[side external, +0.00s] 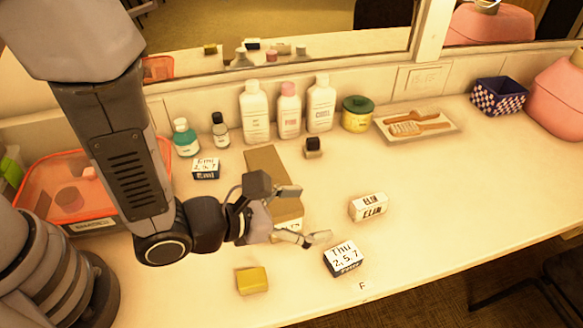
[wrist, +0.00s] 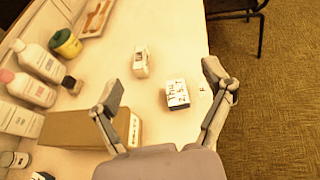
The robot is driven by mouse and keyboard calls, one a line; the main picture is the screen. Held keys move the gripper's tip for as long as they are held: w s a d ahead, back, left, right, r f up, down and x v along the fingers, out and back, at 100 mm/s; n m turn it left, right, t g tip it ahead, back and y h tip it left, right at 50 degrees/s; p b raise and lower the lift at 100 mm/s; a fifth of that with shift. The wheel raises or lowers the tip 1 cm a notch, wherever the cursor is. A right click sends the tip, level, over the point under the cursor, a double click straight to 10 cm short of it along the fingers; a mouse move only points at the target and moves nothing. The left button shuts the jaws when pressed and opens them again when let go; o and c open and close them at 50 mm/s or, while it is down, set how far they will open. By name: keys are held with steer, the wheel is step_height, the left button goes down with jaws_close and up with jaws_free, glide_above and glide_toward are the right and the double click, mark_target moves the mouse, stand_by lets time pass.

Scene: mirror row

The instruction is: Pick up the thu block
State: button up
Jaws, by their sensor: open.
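The thu block (side external: 344,258) is a white block with a dark blue base, lettered "Thu 2, 5, 7". It sits on the counter near its front edge. It also shows in the wrist view (wrist: 177,94), ahead of and between the fingertips, closer to the right finger. My gripper (side external: 304,214) is open and empty, above the counter to the left of and behind the block. In the wrist view my gripper (wrist: 165,95) has its two fingers spread wide. Neither finger visibly touches the block.
A brown box (side external: 266,165) lies beneath and behind my gripper. A white "ELIN" block (side external: 368,207), a yellow block (side external: 252,280) and an "Emi" block (side external: 206,169) stand nearby. Bottles (side external: 289,110) line the mirror wall. The counter right of the ELIN block is clear.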

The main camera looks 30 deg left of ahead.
glide_toward(331, 260)
steer(key=x, duration=0.3)
steer(key=shift+w+d+r, duration=0.15)
steer(key=shift+w+d, duration=0.05)
steer(key=shift+w, duration=0.05)
steer(key=x, duration=0.7)
steer(key=shift+w+d+f, duration=0.15)
steer(key=shift+w+f, duration=0.05)
steer(key=shift+f, duration=0.15)
steer(key=shift+c, duration=0.2)
steer(key=c, duration=1.2)
